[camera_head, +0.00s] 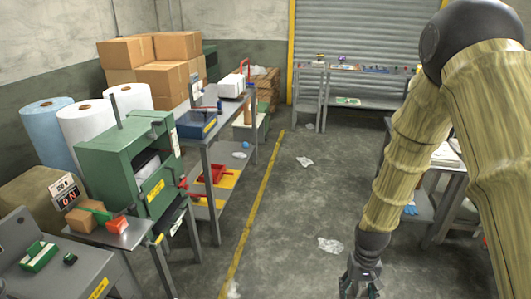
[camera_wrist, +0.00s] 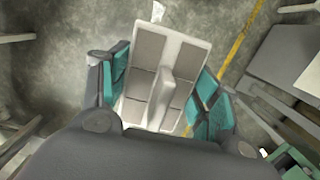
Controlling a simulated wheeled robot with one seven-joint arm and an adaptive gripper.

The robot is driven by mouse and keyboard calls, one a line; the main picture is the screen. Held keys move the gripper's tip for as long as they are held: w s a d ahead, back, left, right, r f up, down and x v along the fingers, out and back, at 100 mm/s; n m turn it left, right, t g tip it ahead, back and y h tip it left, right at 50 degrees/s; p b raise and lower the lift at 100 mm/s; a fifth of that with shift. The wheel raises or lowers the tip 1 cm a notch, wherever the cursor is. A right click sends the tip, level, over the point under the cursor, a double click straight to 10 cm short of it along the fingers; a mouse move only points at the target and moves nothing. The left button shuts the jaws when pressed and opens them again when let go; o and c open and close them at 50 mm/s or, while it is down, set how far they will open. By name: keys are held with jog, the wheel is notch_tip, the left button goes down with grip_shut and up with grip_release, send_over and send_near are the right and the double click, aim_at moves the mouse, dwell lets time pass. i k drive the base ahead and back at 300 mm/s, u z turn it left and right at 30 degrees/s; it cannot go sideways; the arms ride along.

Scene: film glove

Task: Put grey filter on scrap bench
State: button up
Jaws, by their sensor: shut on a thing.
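My gripper (camera_wrist: 163,88) is shut on a pale block-like thing with grey panels, the grey filter (camera_wrist: 146,50), with a teal-padded finger on each side of it. The filter is held above the concrete floor. In the head view my gripper (camera_head: 362,284) hangs over the floor at the bottom edge, and the filter cannot be made out there. Several benches show, and I cannot tell which is the scrap bench. One long grey bench (camera_head: 291,95) with small coloured items stands at the back by the shutter.
A green machine (camera_head: 128,165), a workbench (camera_head: 218,122) with a blue box and boxes (camera_head: 180,46) line the left. Another bench (camera_head: 450,181) is partly behind my arm. White scraps (camera_head: 330,245) lie on the floor. The aisle right of the yellow line (camera_head: 252,205) is mostly clear.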

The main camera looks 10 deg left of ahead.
aim_at(214, 104)
jog(key=z, duration=0.2)
jog(key=i, duration=4.85)
jog(key=u, duration=2.3)
